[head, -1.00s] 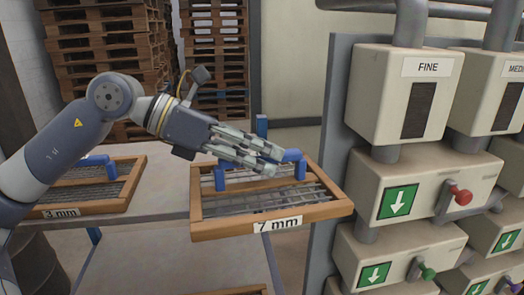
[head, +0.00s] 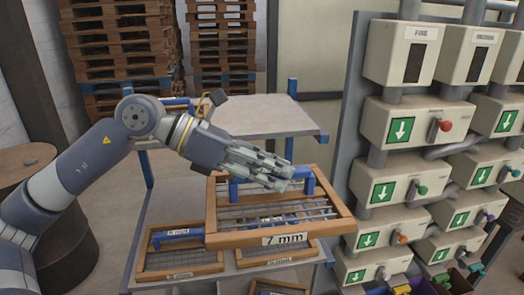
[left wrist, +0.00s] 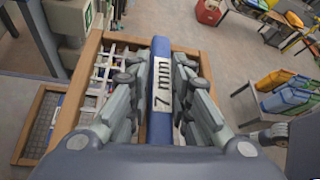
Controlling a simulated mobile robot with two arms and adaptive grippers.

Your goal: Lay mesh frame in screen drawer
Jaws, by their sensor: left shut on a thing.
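The mesh frame is a wooden frame (head: 225,241) with a metal grid, a blue handle bar and a "7 mm" label. My left gripper (head: 283,180) is shut on the blue handle and holds the frame above a lower shelf. In the left wrist view the handle (left wrist: 161,118), also marked "7 mm", lies between the fingers. The frame's wooden edge (left wrist: 75,85) and grid show below it there. I cannot make out a screen drawer in these views. My right gripper is not in view.
Other wooden mesh frames (head: 180,268) lie on the shelf below. A grey tabletop (head: 265,118) stands behind. At right is a machine panel (head: 400,127) with green-arrow boxes and coloured knobs, close to the held frame. A barrel (head: 65,240) and pallets (head: 115,50) stand left.

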